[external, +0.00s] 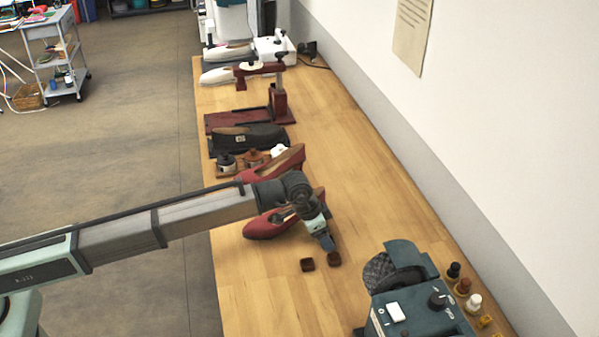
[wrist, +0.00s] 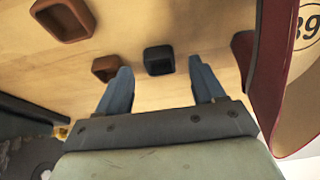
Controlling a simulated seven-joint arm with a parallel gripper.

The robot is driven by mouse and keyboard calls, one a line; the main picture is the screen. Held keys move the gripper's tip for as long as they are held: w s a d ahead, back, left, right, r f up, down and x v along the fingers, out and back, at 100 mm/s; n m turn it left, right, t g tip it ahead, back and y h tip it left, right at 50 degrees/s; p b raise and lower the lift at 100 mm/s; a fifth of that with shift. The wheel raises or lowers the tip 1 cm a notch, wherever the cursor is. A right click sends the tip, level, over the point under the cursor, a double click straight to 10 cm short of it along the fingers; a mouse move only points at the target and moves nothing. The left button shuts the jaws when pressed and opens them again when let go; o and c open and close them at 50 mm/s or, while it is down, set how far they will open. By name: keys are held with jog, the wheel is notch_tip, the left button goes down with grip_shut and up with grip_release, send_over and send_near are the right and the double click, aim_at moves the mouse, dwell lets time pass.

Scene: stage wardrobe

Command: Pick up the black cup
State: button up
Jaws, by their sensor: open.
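The black cup (wrist: 158,60) is a small, square, open-topped cup standing on the wooden table in the wrist view. It appears between and just beyond the tips of my gripper (wrist: 160,66), which is open with nothing between its fingers. How far the tips are above the cup is hard to tell. In the external view my gripper (external: 328,244) points down over the table beside the red shoes. I cannot pick out the black cup there; my gripper or the shoes may hide it.
Two brown square cups, one larger (wrist: 62,18) and one smaller (wrist: 105,68), stand left of the black cup. A red shoe (wrist: 292,85) stands close on the right. A teal machine (external: 415,300) sits at the table's near right. Bare table (external: 270,300) lies in front.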

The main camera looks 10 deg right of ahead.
jog(key=shift+x, duration=0.8)
jog(key=shift+c, duration=0.5)
jog(key=c, duration=1)
jog(key=shift+r, duration=0.15)
